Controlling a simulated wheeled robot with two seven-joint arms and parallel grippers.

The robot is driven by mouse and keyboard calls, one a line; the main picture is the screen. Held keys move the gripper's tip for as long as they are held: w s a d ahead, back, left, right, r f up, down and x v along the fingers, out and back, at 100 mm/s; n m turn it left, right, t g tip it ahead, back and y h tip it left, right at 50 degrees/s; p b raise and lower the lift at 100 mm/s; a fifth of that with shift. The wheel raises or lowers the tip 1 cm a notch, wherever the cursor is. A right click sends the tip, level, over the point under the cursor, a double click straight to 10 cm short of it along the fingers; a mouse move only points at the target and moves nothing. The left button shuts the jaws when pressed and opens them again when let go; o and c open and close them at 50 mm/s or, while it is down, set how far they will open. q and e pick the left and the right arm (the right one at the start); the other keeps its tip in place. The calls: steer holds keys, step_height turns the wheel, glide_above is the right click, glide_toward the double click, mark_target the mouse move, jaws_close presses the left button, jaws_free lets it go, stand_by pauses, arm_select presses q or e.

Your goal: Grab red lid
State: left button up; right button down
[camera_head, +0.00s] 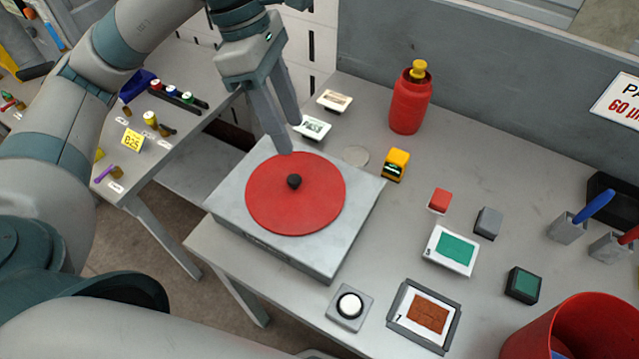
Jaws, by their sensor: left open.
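The red lid (268,208) is a flat round disc with a small black knob (294,181) at its middle. It lies on top of a grey box (230,205) on the table. My left gripper (287,138) comes down from the top, with its two fingers pointing down. It is open and empty. Its fingertips are just behind the far edge of the lid, apart from the knob. I cannot tell whether a fingertip touches the lid or the box. My right gripper is not in view.
A red bottle (408,103) with a yellow cap and a yellow block (396,164) stand behind and right of the box. A white button (350,304), a framed brown card (428,316) and a red bin (570,335) sit at the front right. A side table (185,75) stands left.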

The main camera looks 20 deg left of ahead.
arm_select(q)
steer(key=shift+n+t+y, duration=0.3)
steer(key=shift+t+y, duration=0.1)
steer(key=shift+y, duration=0.4)
steer(key=a, duration=0.1)
steer(key=w+a, duration=0.1)
steer(key=a, duration=0.2)
steer(key=shift+w+r, duration=0.35)
steer(key=shift+r, duration=0.05)
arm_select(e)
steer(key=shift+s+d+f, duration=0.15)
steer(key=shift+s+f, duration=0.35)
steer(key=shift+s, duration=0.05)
arm_select(q)
steer(key=shift+f, duration=0.15)
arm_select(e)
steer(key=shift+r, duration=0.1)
arm_select(q)
steer(key=p, duration=0.3)
glide_toward(295, 186)
steer(key=w, duration=0.1)
steer(key=shift+w+a+f+p, duration=0.1)
steer(key=shift+a+f+p, duration=0.05)
steer(key=shift+f, duration=0.5)
steer(key=shift+a+f+p, duration=0.1)
steer(key=shift+f+p, duration=0.05)
steer(key=shift+f, duration=0.5)
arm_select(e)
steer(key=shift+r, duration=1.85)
